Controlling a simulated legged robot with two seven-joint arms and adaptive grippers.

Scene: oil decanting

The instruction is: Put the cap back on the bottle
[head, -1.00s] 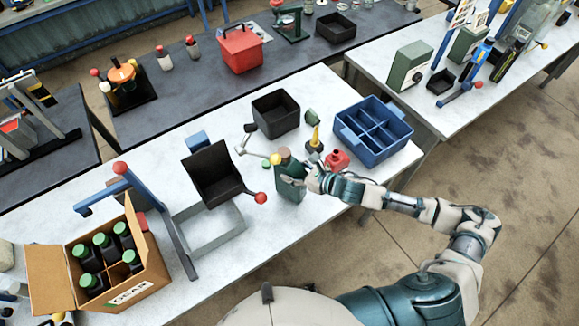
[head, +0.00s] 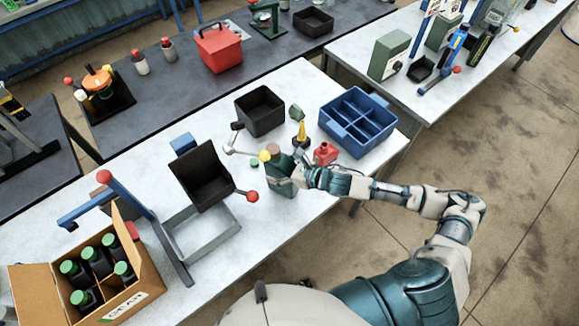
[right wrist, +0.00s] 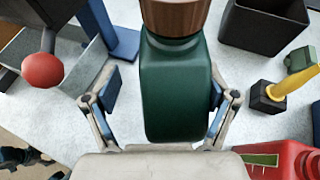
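A green bottle (head: 281,176) stands upright near the front edge of the white table. In the right wrist view the bottle (right wrist: 174,90) fills the middle, with a brown wood-like piece (right wrist: 174,16) on its top. My right gripper (right wrist: 162,92) has one finger on each side of the bottle. A gap shows between the left finger and the bottle; the right finger is close to it, and contact is unclear. A small green disc (head: 255,163), perhaps a cap, lies on the table left of the bottle. My left gripper is out of view.
A black bin (head: 260,110), a blue divided crate (head: 357,122), a red can (head: 325,153) and a yellow-spouted oiler (head: 301,137) stand around the bottle. A tilted black tray (head: 204,182) with a red-knobbed lever is to the left. A cardboard box (head: 136,296) holds several green-capped bottles.

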